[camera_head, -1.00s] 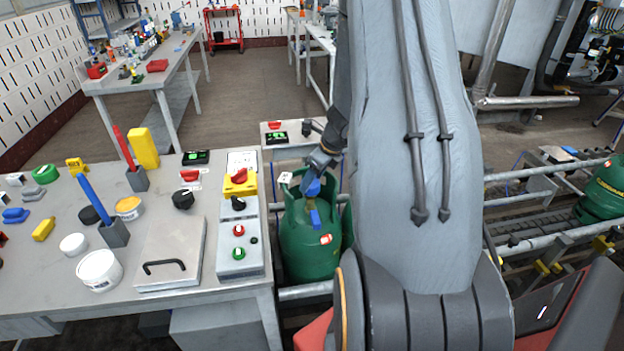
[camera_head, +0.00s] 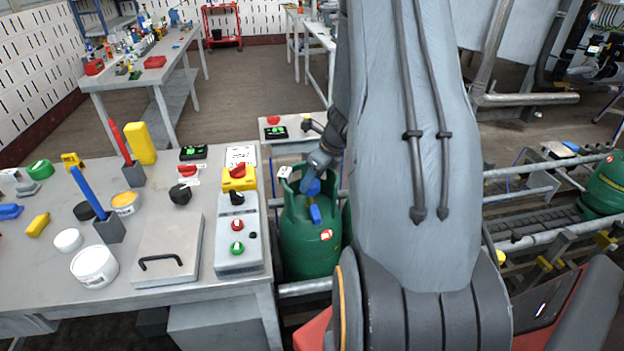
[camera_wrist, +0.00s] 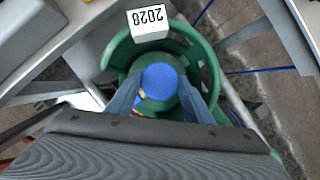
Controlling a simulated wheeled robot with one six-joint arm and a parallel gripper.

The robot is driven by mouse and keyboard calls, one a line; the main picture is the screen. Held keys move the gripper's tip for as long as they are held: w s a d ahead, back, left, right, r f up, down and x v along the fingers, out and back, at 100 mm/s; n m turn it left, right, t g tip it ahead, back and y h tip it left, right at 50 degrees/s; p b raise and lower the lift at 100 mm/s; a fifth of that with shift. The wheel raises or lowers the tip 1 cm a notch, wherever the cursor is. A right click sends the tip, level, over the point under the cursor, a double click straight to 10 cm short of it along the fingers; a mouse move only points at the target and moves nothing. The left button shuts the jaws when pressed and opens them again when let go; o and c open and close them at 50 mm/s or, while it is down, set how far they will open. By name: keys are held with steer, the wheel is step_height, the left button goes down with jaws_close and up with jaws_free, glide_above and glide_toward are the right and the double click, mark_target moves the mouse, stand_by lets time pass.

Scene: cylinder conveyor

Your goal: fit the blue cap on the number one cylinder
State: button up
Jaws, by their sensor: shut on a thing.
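A green cylinder (camera_head: 307,255) stands upright on the conveyor beside the table. Its open collar carries a white tag, which reads 2028 in the wrist view (camera_wrist: 148,23). My gripper (camera_head: 314,188) reaches down into the collar from above. In the wrist view my gripper's fingers (camera_wrist: 161,97) lie on both sides of the round blue cap (camera_wrist: 160,78) and are shut on it. The cap is over the middle of the cylinder's top. I cannot tell whether it touches the valve, which is mostly hidden. No number one marking is readable.
Another green cylinder (camera_head: 606,188) stands on the conveyor at the far right. My arm hides the middle.

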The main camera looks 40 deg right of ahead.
steer(key=shift+f, duration=0.2)
steer(key=o, duration=1.1)
steer(key=v, duration=0.7)
steer(key=shift+r, duration=0.35)
steer(key=shift+s, duration=0.15)
